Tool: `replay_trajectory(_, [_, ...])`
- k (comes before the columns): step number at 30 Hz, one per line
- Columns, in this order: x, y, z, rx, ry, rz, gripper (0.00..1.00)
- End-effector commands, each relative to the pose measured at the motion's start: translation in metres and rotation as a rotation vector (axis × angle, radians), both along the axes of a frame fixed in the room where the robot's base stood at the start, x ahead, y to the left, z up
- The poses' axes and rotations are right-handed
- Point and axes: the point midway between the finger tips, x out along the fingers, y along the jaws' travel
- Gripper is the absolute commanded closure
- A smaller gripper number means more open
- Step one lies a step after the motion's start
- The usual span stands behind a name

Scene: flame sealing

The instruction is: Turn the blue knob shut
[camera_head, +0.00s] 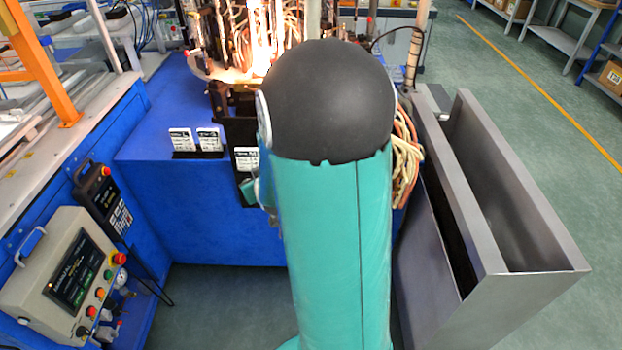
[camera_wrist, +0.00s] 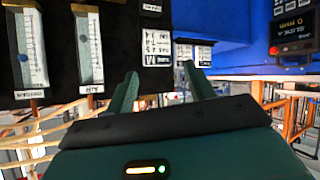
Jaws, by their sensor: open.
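I cannot make out a blue knob for certain in either view. In the wrist view, two upright gauges with scales sit on a black panel (camera_wrist: 60,65). In the head view my arm hides the gripper and much of the panel.
A blue machine bench (camera_head: 190,220) with a bright flame (camera_head: 247,65) stands ahead. A grey control box (camera_head: 65,275) with coloured buttons is at the left. A grey metal bin (camera_head: 500,200) stands at the right. Beige hoses (camera_head: 405,160) hang beside my arm.

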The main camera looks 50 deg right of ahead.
Motion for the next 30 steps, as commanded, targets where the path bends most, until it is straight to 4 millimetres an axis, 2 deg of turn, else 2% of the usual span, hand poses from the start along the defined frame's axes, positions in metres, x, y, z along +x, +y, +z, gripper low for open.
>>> replay_trajectory(1, [-0.003, -0.018, -0.02, -0.001, -0.021, -0.027, 0.46])
replay_trajectory(8, [-0.025, -0.076, -0.083, -0.045, -0.175, -0.124, 0.46])
replay_trajectory(12, [-0.054, -0.102, -0.118, -0.073, -0.276, -0.201, 0.46])
replay_trajectory(18, [-0.109, -0.124, -0.161, -0.125, -0.42, -0.337, 0.46])
replay_trajectory(24, [-0.152, -0.128, -0.183, -0.175, -0.521, -0.446, 0.46])
replay_trajectory(27, [-0.161, -0.129, -0.186, -0.189, -0.544, -0.468, 0.46])
replay_trajectory(30, [-0.16, -0.132, -0.185, -0.197, -0.553, -0.474, 0.46])
